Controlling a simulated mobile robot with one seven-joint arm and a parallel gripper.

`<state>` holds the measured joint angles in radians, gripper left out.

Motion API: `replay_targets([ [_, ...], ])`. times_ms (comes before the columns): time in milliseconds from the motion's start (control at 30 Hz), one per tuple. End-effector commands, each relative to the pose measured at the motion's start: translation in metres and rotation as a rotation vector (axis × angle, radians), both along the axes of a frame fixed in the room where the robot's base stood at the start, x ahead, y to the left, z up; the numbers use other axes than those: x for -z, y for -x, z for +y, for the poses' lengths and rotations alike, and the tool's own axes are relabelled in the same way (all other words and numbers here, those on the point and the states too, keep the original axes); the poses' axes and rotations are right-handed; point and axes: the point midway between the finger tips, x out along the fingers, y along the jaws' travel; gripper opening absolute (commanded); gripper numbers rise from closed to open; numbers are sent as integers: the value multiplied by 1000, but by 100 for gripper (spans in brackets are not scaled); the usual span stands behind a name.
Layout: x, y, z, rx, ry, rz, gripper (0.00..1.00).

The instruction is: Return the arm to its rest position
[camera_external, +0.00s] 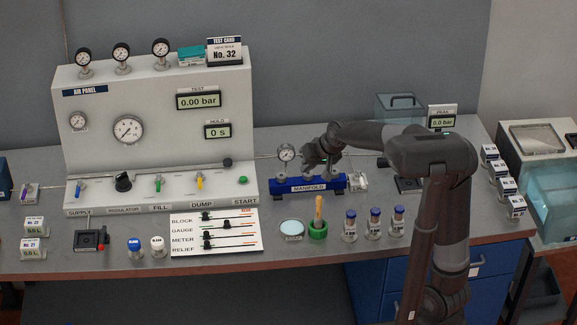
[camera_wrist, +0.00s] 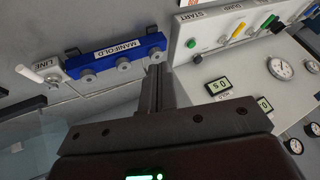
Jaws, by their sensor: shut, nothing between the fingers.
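My arm (camera_external: 440,215) rises at the right front of the bench, bends at the top and reaches left over the bench. My gripper (camera_external: 328,172) is at the blue manifold (camera_external: 308,186), close above or behind it; I cannot tell whether it touches. In the wrist view my gripper (camera_wrist: 157,75) is shut with nothing between its fingers. Its fingertips are near the right end of the manifold (camera_wrist: 122,53) in that view. The manifold carries several round grey fittings and a gauge (camera_external: 286,153).
The air panel (camera_external: 155,110) stands left of the manifold, with levers and a START button (camera_external: 242,181). A green cup (camera_external: 318,231), a round dish (camera_external: 292,228) and several blue-capped vials (camera_external: 374,222) stand in front. A clear box (camera_external: 398,106) and a peak display (camera_external: 442,121) are behind my arm.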

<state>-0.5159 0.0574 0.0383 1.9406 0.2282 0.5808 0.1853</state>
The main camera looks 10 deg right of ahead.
Motion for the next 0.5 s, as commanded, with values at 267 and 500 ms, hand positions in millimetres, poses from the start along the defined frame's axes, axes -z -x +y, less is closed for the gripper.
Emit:
replay_targets([
  [267,-31,48,-130,87,93,-36,0],
  [500,-34,110,-220,166,176,-45,0],
])
